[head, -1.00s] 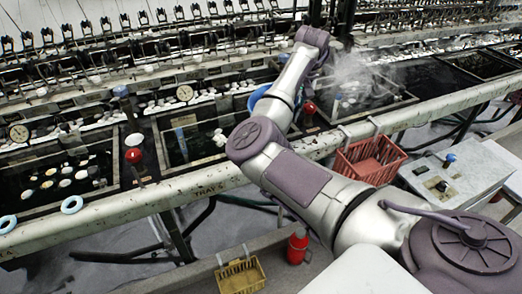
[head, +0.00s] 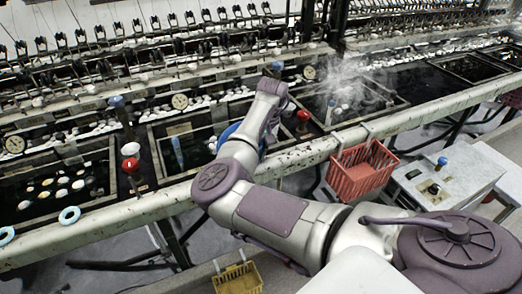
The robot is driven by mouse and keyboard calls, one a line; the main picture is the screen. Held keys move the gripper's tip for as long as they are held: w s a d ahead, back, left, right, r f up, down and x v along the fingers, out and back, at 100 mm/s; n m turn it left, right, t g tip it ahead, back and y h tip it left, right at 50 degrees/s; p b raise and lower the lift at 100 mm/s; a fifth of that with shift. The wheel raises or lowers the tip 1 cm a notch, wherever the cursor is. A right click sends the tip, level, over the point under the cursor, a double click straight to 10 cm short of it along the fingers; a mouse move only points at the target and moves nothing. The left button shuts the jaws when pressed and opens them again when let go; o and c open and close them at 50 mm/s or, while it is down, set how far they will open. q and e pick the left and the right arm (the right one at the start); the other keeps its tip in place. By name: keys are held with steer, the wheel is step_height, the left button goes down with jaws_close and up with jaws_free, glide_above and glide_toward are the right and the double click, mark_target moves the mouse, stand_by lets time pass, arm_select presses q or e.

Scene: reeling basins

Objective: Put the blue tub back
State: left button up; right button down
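The blue tub (head: 229,133) shows only in part, as a blue curved edge behind my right forearm, over the basin bench (head: 200,184). The rest of it is hidden by the arm. My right arm comes in from the right, bends at a purple elbow and reaches up over the bench. Its wrist lies right by the tub, but the fingers are hidden, so I cannot tell whether they are open or shut. My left gripper is not in view.
A red basket (head: 361,172) hangs on the bench's front rail. A yellow basket (head: 238,279) is below. Red-topped (head: 131,165) and blue-topped knobs stand along the bench. Steam rises from a basin (head: 345,100). A grey box (head: 450,180) stands at right.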

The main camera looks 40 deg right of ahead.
steer(key=c, duration=1.8)
jaws_free()
steer(key=shift+f, duration=0.2)
steer(key=o, duration=0.5)
steer(key=shift+r, duration=0.15)
steer(key=r, duration=0.4)
steer(key=s+r, duration=0.1)
steer(key=r, duration=0.3)
steer(key=d+r, duration=0.1)
steer(key=r, duration=0.3)
steer(key=shift+s+b, duration=0.15)
steer(key=shift+b, duration=0.25)
